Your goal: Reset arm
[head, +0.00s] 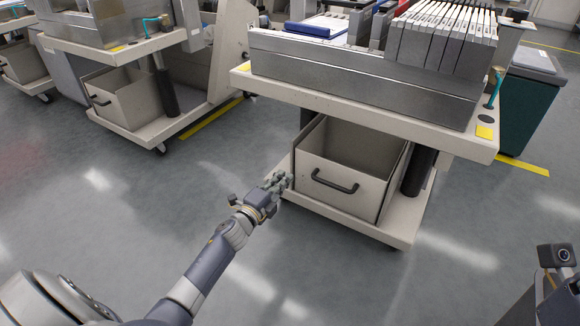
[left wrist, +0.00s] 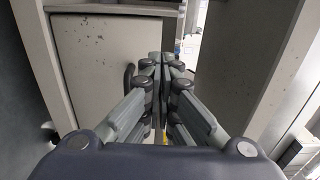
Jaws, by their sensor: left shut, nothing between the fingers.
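My left arm reaches in from the lower left of the head view. Its left gripper (head: 277,184) is shut and empty, in front of the left edge of the near feeder trolley (head: 350,112). In the left wrist view the left gripper's fingers (left wrist: 165,62) are together, with the trolley's lower bin (left wrist: 95,70) behind them. In the head view that bin (head: 335,200) has a dark handle and sits on the trolley's lower shelf. I cannot tell whether the gripper touches the trolley. At the lower right of the head view, a dark part with a small camera shows, but no right fingers.
The near trolley's top holds a metal rack (head: 350,80) with several upright grey feeders (head: 445,40). Another trolley (head: 125,50) stands at the upper left. A dark green bin (head: 530,105) stands at the right. The grey floor (head: 100,220) in front is clear.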

